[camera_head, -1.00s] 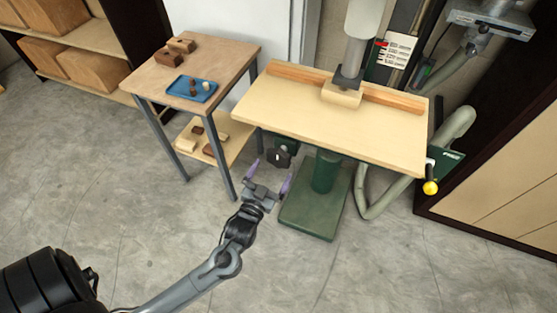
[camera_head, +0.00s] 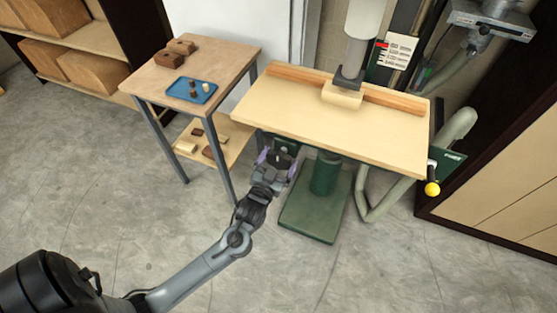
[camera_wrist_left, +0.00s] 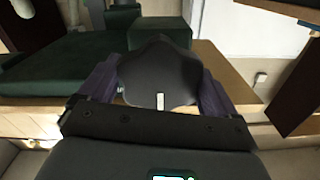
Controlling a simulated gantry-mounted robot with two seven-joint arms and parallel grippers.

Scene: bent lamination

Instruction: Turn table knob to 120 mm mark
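The black table knob (camera_wrist_left: 160,75) has a short white line on its face and sits under the light wooden table (camera_head: 330,120) of the green-based machine. My left gripper (camera_head: 278,162) is at the knob, below the table's front left edge. In the left wrist view its two purple fingers stand on either side of the knob, open around it. I cannot tell whether they touch it. In the head view the gripper hides much of the knob. No readable 120 mm mark shows. My right gripper is not in view.
The green machine base (camera_head: 313,205) stands on the floor right of my left gripper. A side table (camera_head: 225,60) with a blue tray (camera_head: 192,90) stands to the left, its leg close to my arm. A yellow ball handle (camera_head: 432,189) hangs at the right. The front floor is clear.

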